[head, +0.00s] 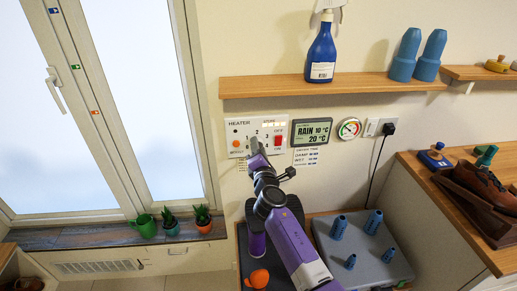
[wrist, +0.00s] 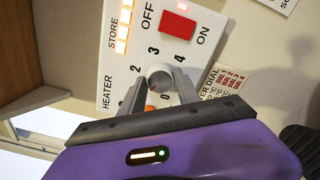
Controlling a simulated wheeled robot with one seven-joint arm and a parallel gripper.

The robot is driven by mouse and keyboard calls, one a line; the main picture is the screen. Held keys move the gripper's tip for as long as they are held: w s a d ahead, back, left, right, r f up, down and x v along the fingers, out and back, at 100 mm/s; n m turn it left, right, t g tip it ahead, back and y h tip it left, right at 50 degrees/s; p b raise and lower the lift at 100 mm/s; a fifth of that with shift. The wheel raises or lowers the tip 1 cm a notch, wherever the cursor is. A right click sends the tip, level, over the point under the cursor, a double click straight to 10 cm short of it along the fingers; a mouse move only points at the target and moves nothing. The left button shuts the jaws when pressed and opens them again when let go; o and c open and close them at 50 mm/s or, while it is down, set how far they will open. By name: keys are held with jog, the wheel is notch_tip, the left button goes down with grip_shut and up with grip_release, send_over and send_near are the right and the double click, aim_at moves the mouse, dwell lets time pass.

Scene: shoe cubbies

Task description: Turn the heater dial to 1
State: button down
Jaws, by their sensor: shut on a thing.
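The heater panel (head: 243,130) is white and fixed to the wall below the shelf; it also fills the upper middle of the wrist view (wrist: 113,72). Its dial (wrist: 159,72) is a pale round knob with printed numbers around it; 0, 2, 3 and 4 are readable. The 1 is not visible in the wrist view, and I cannot tell where the dial points. My gripper (head: 258,152) is at the panel's lower middle. In the wrist view my gripper (wrist: 159,84) is shut on the dial, one finger on each side.
A red ON/OFF switch (wrist: 178,24) sits close to the dial on the same panel. An orange lamp (head: 236,143) is at the panel's left. A weather display (head: 311,130) hangs to the right. A shelf (head: 270,87) with a blue spray bottle (head: 321,50) is above.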

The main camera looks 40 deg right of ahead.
jog(key=c, duration=0.9)
grip_release()
jog(key=shift+v, duration=3.9)
